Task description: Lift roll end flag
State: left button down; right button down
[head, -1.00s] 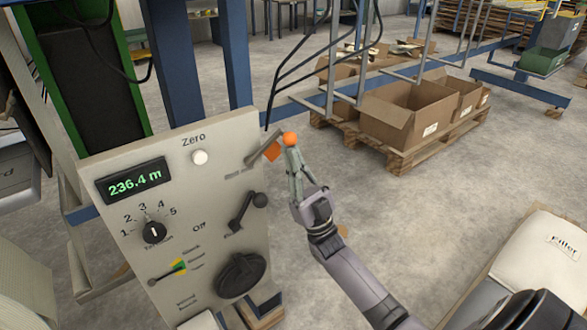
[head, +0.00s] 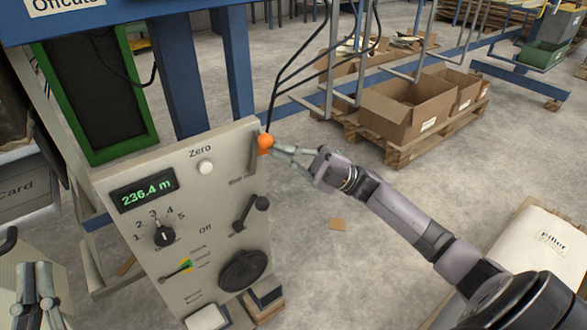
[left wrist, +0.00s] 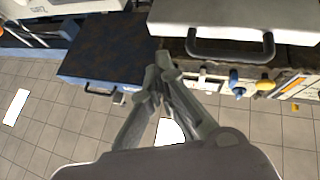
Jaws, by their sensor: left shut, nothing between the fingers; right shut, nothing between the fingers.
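The roll end flag, a small arm with an orange ball (head: 265,141) at its tip, stands at the upper right edge of the grey control panel (head: 215,225) in the head view. Its arm looks nearly upright. My right gripper (head: 273,147) is shut with its fingertips at the ball's right side; whether they touch it I cannot tell. My left gripper (head: 38,270) is at the lower left, shut and empty, away from the flag. It also shows in the left wrist view (left wrist: 163,60), near a dark blue box.
The panel carries a white Zero button (head: 205,167), a display reading 236.4 m (head: 147,190), a dial (head: 164,237), a lever (head: 250,212) and a large black knob (head: 243,270). A pallet with cardboard boxes (head: 400,118) stands behind. Floor right of the panel is mostly open.

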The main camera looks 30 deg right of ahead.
pick_arm(q)
notch_tip(320, 180, down, 10)
jog(key=w+g+y+p, duration=0.1)
jog(key=w+g+y, duration=0.1)
jog(key=g, duration=0.4)
jog(key=shift+a+p, duration=0.35)
jog(key=shift+p, duration=0.05)
pick_arm(e)
jog(key=shift+a+r+n+g+h, duration=0.35)
jog(key=shift+a+n+g+h, duration=0.25)
jog(key=shift+n+g, duration=0.3)
pick_arm(q)
jog(key=shift+w+r, duration=0.1)
